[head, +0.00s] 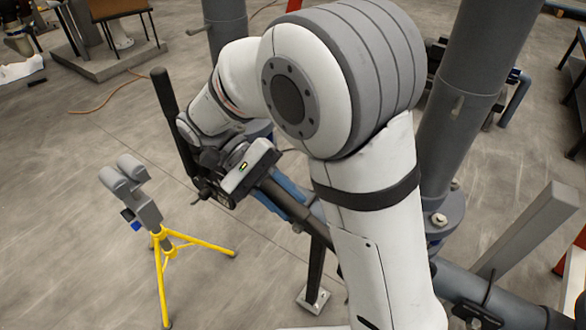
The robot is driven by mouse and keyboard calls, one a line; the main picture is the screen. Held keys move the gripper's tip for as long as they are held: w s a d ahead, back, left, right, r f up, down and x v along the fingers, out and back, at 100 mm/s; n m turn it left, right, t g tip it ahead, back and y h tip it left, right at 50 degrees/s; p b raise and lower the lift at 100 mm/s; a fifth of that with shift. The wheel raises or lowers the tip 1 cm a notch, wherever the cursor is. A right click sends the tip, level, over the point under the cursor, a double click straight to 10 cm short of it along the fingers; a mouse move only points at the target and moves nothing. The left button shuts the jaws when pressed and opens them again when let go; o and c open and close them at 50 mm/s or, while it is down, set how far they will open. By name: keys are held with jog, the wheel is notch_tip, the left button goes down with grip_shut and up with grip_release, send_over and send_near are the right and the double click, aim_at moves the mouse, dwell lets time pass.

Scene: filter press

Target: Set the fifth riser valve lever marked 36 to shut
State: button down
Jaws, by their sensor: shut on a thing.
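My white arm crosses the middle of the head view and reaches down to the left. My gripper (208,188) is at its end, beside the lower part of a long black lever (168,105). The lever stands steeply, leaning left at its top. My gripper is shut on the lever near its lower end; the fingertips are partly hidden by the gripper body. The valve body under the lever is mostly hidden by my gripper and arm. No number 36 can be read in this view.
A thick grey upright pipe (462,110) stands right of my arm. A yellow tripod stand (161,262) is at left. The floor around it is open.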

jog(key=shift+w+a+f+g+h, duration=0.2)
jog(key=shift+f+h, duration=0.15)
jog(key=shift+f, duration=0.35)
jog(key=shift+w+a+f+g+h, duration=0.2)
jog(key=shift+f+h, duration=0.1)
jog(key=shift+f, duration=0.45)
jog(key=shift+w+a+f+g+h, duration=0.1)
jog(key=shift+a+f+g+h, duration=0.2)
jog(key=shift+f, duration=0.4)
jog(key=shift+d, duration=0.1)
jog(key=c, duration=1.1)
grip_release()
jog(key=shift+c, duration=0.2)
